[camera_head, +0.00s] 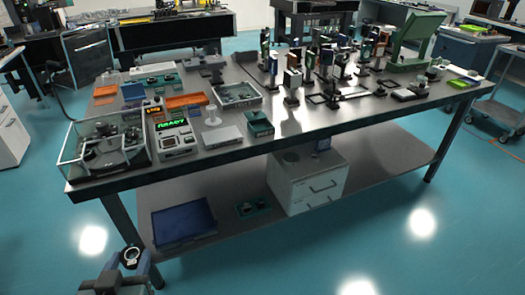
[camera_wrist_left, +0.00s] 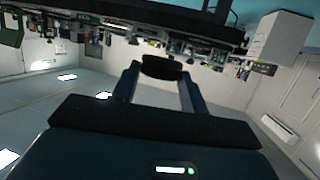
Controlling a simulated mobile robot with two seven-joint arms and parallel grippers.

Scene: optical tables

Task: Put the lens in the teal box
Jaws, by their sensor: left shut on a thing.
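My left gripper (camera_head: 132,257) is low at the bottom left of the head view, in front of the table and below its top. In the left wrist view the lens (camera_wrist_left: 162,67) is a dark disc between the two fingertips. A small teal box (camera_head: 259,124) stands near the table's front edge, to the right of and well above the gripper in the picture. It looks open at the top. My right gripper is in neither view.
The optical table (camera_head: 310,137) is crowded. A glass-sided instrument (camera_head: 105,150) and a device with a green display (camera_head: 173,135) stand at the front left. A grey tray (camera_head: 237,95) lies behind the teal box. A lower shelf (camera_head: 380,160) holds a white drawer unit (camera_head: 310,185) and a blue case (camera_head: 183,220).

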